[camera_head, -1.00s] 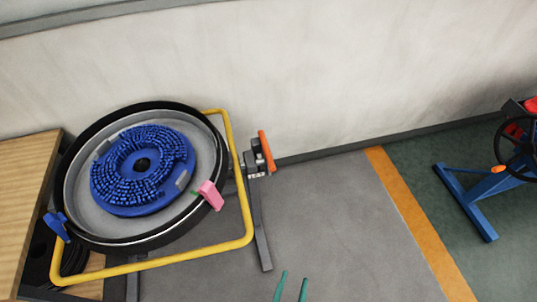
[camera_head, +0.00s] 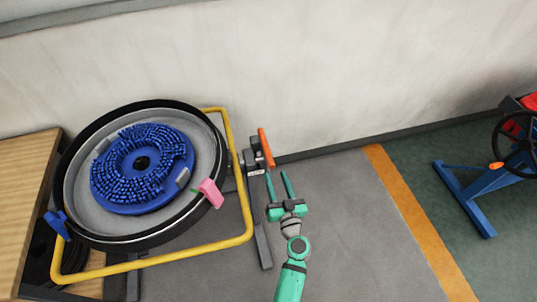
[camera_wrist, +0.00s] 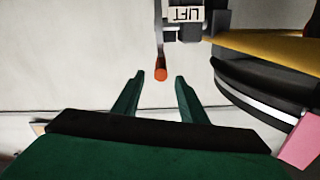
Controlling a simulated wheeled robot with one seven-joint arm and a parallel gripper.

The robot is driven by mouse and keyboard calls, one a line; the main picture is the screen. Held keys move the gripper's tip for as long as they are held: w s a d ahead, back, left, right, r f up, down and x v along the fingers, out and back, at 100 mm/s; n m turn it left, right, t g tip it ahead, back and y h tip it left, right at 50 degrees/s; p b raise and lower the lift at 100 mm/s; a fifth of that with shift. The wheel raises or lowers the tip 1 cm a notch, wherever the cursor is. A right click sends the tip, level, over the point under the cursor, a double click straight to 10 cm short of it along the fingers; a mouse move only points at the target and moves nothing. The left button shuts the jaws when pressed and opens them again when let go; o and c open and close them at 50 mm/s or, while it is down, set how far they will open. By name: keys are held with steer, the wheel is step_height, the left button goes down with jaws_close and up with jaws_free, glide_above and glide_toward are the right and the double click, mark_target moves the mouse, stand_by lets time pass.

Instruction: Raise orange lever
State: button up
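The orange lever (camera_head: 266,148) sits on a dark bracket at the right side of the scrubber tank, near the wall. In the wrist view the lever (camera_wrist: 161,75) shows its orange end toward me, beside a white label reading LIFT (camera_wrist: 185,14). My gripper (camera_head: 278,174) is open and green, just below and to the right of the lever in the head view. In the wrist view the lever's end lies ahead of and between the two fingertips (camera_wrist: 159,76). The fingers hold nothing, and I see no contact with the lever.
The round tank (camera_head: 75,215) with a blue brush disc (camera_head: 185,150) stands at left inside a yellow frame (camera_head: 240,190). A pink tab (camera_head: 210,193) is on its rim. A blue stand with a black wheel (camera_head: 503,150) is at far right. The grey floor between is clear.

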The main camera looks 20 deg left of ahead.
mark_target(269, 154)
steer(key=shift+w+a+r, duration=0.3)
steer(key=shift+w+a, duration=0.15)
steer(key=shift+w, duration=0.2)
steer(key=x, duration=1)
steer(key=shift+s+a, duration=0.1)
jaws_close()
